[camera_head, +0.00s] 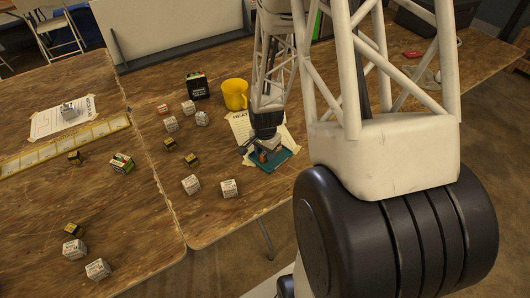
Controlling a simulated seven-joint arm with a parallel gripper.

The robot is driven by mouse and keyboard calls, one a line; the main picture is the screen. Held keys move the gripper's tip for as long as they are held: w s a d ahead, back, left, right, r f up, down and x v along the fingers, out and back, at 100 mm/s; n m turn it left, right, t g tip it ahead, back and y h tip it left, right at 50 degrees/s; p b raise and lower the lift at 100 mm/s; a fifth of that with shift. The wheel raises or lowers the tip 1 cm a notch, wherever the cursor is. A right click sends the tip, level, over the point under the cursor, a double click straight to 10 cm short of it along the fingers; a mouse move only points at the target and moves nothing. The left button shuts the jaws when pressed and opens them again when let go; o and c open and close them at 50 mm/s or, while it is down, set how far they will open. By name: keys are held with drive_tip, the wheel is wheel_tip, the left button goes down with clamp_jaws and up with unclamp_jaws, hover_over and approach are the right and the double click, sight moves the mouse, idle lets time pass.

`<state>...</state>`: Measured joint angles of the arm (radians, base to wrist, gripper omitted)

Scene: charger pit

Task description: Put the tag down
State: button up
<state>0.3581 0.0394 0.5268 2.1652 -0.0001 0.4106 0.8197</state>
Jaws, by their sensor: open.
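My gripper (260,148) is at the lower end of my arm, low over the near part of the right table. Its jaws are open. Right at the fingertips is a flat teal piece (270,165), with a small orange-brown item (263,157) on or just above it. The teal piece lies over the lower part of a white printed sheet (240,122). I cannot tell for certain which of these is the tag, or whether a finger touches it. My arm hides part of the sheet.
A yellow mug (235,94) and a black box (197,86) stand behind the sheet. Several small white boxes, such as one (229,188), are scattered to the left. A yellow strip (65,147) lies on the left table. Bare wood shows right of the teal piece.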

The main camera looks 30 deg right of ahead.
sight(264, 154)
wheel_tip(264, 154, up, 12)
drive_tip(key=shift+f, duration=0.2)
idle(0.4)
idle(0.6)
drive_tip(key=s+a+r+n+t, duration=0.1)
drive_tip(key=s+a+r+n, duration=0.3)
drive_tip(key=r, duration=0.3)
drive_tip(key=s+a+r+n, duration=0.3)
drive_tip(key=a+r, duration=0.4)
drive_tip(key=r, duration=0.1)
drive_tip(key=s+a+r+n, duration=0.3)
drive_tip(key=s+r, duration=0.1)
drive_tip(key=s, duration=0.2)
drive_tip(key=s+a+r+n+t, duration=0.1)
drive_tip(key=s+a+r+n, duration=0.2)
drive_tip(key=s, duration=0.4)
drive_tip(key=shift+a+r+t, duration=0.3)
drive_tip(key=shift+a+r, duration=0.3)
drive_tip(key=o, duration=0.4)
drive_tip(key=shift+o, duration=0.2)
